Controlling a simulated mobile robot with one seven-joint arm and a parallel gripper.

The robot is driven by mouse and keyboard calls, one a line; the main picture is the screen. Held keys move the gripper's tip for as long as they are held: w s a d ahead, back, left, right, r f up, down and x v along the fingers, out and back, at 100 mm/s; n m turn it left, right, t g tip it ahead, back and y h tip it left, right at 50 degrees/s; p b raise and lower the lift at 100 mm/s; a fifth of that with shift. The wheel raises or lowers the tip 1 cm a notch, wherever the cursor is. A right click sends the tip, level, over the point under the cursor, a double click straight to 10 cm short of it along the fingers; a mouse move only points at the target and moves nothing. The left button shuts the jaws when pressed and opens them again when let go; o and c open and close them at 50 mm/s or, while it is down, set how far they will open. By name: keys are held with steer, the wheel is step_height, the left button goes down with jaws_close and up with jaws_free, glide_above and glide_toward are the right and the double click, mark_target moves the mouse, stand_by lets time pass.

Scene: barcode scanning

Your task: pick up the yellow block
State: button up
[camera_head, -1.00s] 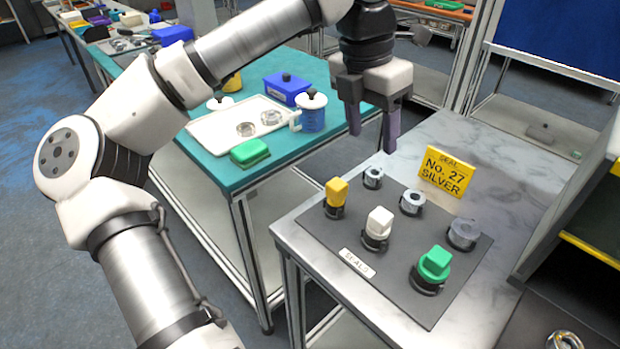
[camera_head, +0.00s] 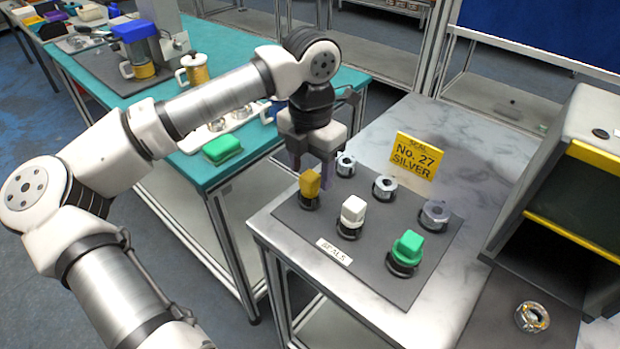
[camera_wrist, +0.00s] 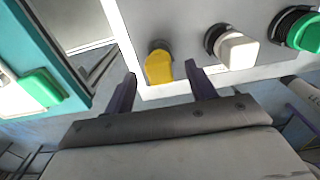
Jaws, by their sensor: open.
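The yellow block (camera_head: 310,182) stands in a dark ring at the back left of the grey mat (camera_head: 330,222) on the marble-topped table. It also shows in the wrist view (camera_wrist: 158,67), ahead of and between my fingers. My gripper (camera_head: 312,172) is above and just behind the block in the head view, pointing down, its purple fingers partly hidden. In the wrist view my gripper (camera_wrist: 160,90) is open and empty, with the fingers spread wider than the block. I cannot tell whether a finger touches it.
A white block (camera_head: 353,210) and a green block (camera_head: 407,245) stand in rings on the mat. Several metal rings, one a silver ring (camera_head: 385,187), are behind them. A yellow sign (camera_head: 416,158) stands at the back. A teal table (camera_head: 200,165) with a green block is to the left.

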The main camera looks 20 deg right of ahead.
mark_target(310, 175)
steer(key=shift+f, duration=1.6)
steer(key=shift+c, duration=0.4)
steer(key=c, duration=1)
steer(key=shift+r, duration=0.1)
